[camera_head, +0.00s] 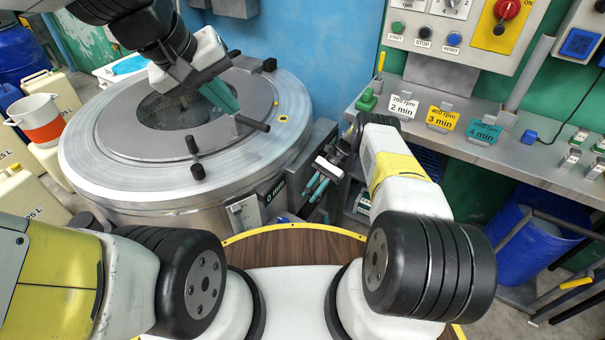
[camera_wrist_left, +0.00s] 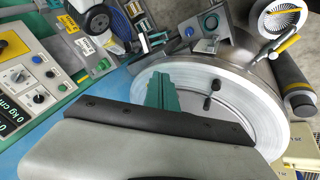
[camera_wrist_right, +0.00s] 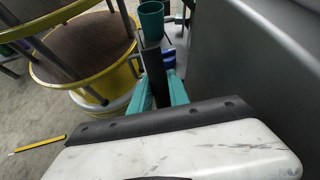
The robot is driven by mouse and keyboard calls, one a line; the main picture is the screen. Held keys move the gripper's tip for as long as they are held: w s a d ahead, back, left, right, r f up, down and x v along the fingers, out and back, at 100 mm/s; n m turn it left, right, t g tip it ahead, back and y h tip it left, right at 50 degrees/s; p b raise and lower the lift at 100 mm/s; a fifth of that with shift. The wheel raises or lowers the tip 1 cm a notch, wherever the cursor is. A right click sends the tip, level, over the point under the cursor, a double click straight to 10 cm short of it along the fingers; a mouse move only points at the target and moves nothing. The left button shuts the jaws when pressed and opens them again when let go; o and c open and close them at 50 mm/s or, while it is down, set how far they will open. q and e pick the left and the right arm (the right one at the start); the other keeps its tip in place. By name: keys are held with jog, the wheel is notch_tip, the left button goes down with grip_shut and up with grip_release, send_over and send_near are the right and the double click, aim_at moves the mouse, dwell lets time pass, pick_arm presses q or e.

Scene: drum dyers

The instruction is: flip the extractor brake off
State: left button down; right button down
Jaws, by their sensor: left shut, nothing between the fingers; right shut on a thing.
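The round metal extractor (camera_head: 95,150) stands at the left, its ringed lid also showing in the left wrist view (camera_wrist_left: 268,110). My left gripper (camera_head: 222,95) is shut and empty above the lid's central opening. My right gripper (camera_head: 314,188) is low beside the extractor's right side. In the right wrist view its teal fingers (camera_wrist_right: 160,95) are shut on a dark upright bar (camera_wrist_right: 153,68), which looks like the brake lever. The bar's lower end is hidden behind the gripper body.
A metal shelf (camera_head: 480,150) with coloured time cards runs along the right, below a control panel (camera_head: 450,30). A blue drum (camera_head: 525,245) stands under it. White canisters (camera_head: 25,190) stand at left.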

pick_arm(q)
jog(key=w+d+f+n+g, duration=0.2)
jog(key=w+d+f+n, duration=0.3)
jog(key=f+n, duration=0.25)
jog(key=w+d+f+n+g, duration=0.1)
jog(key=w+d+f+n, duration=0.5)
jog(key=f, duration=0.2)
jog(key=n+g+y, duration=0.1)
jog(key=n+y, duration=0.3)
jog(key=n, duration=0.7)
send_near(308, 192)
jog(key=s+a, duration=0.4)
notch_tip(308, 192, down, 10)
jog(key=w, duration=0.1)
jog(key=shift+w+d+r, duration=0.25)
jog(key=shift+w+d, duration=0.25)
jog(key=shift+w, duration=0.25)
jog(key=shift+w+d+r, duration=0.2)
jog(key=shift+w+d, duration=0.3)
jog(key=shift+w, duration=0.25)
